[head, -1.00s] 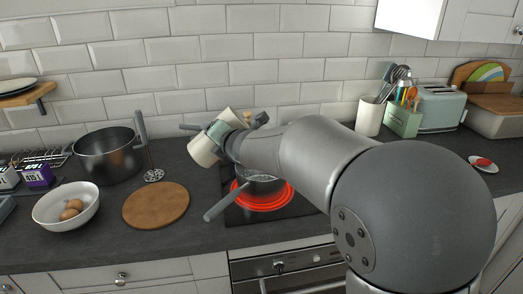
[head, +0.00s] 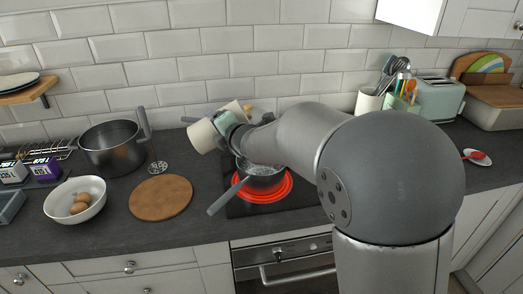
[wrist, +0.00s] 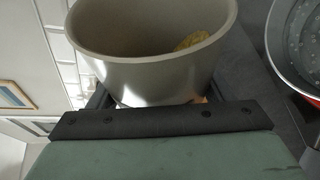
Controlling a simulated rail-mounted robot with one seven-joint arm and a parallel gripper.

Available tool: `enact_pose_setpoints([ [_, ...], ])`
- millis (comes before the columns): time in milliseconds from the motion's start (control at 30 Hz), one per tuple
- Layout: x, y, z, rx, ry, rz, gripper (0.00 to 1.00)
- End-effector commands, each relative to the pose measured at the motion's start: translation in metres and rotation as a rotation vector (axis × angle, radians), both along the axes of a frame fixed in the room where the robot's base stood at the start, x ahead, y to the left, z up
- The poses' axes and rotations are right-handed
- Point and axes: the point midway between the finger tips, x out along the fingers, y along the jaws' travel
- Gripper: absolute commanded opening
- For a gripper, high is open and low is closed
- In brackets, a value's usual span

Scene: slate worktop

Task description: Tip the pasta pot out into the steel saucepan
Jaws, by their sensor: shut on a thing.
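The pasta pot (head: 203,136) is a cream cylinder, tilted over in the head view, up and to the left of the saucepan. The wrist view shows the pot (wrist: 150,75) mouth and some yellow pasta (wrist: 196,40) inside. My gripper (head: 220,124) is shut on the pot; its dark fingers and green body also show in the wrist view (wrist: 155,108). The steel saucepan (head: 262,180) stands on the glowing red hob, its handle toward the front left. Bubbly water shows in the saucepan (wrist: 298,50) at the right of the wrist view. My arm hides part of the hob.
A round wooden board (head: 161,197), a white bowl (head: 62,213) of eggs and a dark stockpot (head: 110,155) stand left of the hob. A utensil crock (head: 368,105) and a toaster (head: 440,98) stand at the back right. A red spoon rest (head: 476,156) lies far right.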

Motion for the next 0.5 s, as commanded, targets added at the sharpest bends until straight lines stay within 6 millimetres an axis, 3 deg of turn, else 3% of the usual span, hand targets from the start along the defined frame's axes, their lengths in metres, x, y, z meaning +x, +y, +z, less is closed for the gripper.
enact_pose_setpoints([
  [500, 0.0003, -0.0009, 0.0087, 0.068, 0.022, -0.001, 0.41],
])
